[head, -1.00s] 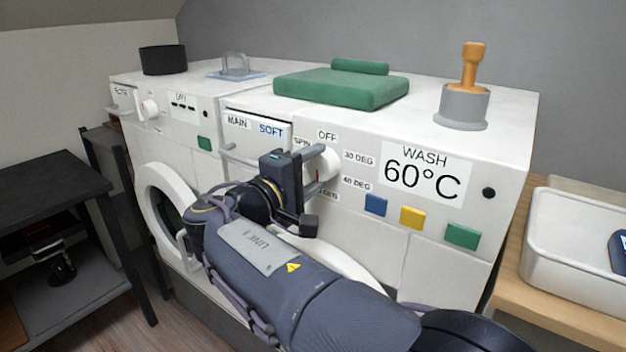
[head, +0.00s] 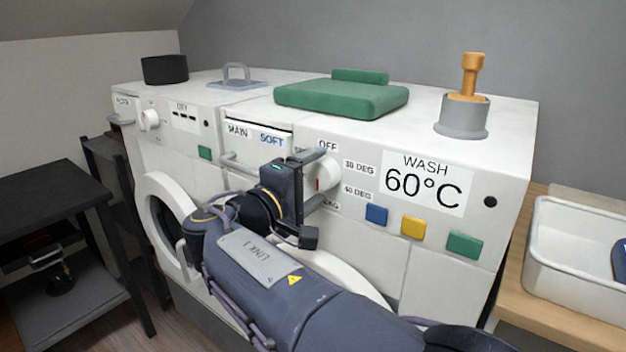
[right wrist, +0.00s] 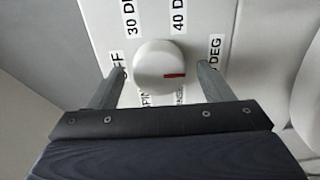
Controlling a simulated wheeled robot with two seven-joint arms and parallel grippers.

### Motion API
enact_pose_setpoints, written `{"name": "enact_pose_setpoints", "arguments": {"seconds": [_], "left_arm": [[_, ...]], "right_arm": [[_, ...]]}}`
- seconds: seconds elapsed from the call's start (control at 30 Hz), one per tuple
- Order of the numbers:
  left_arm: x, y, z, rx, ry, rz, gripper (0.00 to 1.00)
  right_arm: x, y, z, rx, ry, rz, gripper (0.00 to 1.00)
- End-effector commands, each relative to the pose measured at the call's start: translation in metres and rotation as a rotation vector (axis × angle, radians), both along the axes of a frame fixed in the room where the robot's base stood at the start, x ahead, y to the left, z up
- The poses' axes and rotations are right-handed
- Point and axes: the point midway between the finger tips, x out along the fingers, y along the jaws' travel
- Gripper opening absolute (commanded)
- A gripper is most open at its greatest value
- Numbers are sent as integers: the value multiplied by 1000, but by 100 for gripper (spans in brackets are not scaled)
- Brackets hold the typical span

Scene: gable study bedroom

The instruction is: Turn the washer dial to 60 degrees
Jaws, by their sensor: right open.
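The washer dial (head: 327,172) is a round white knob on the front panel, left of the WASH 60°C display (head: 426,184). In the right wrist view the dial (right wrist: 160,66) has a red mark pointing right, toward a partly covered DEG label (right wrist: 214,56). My right gripper (head: 318,177) is open in front of the panel, with the dial between its fingers. In the right wrist view my right gripper (right wrist: 163,68) has one finger on each side of the dial, with gaps between. My left gripper is not in view.
Blue (head: 376,215), yellow (head: 412,228) and green (head: 464,245) buttons sit right of the dial. A drawer (head: 258,139) with a bar handle is left of it. A green folded cloth (head: 342,98) and a grey mortar (head: 462,118) stand on top.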

Motion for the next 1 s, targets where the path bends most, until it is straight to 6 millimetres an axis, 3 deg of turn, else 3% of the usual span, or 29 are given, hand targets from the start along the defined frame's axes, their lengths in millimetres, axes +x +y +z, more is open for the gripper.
{"name": "enact_pose_setpoints", "arguments": {"seconds": [0.17, 0.6, 1.0], "left_arm": [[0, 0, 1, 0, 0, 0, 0], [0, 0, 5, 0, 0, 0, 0], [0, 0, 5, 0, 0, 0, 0]], "right_arm": [[-8, 6, 1, 0, -1, 2, 73], [-60, 44, 0, -1, 0, 1, 73], [-63, 46, 0, 0, 0, 0, 73]]}}
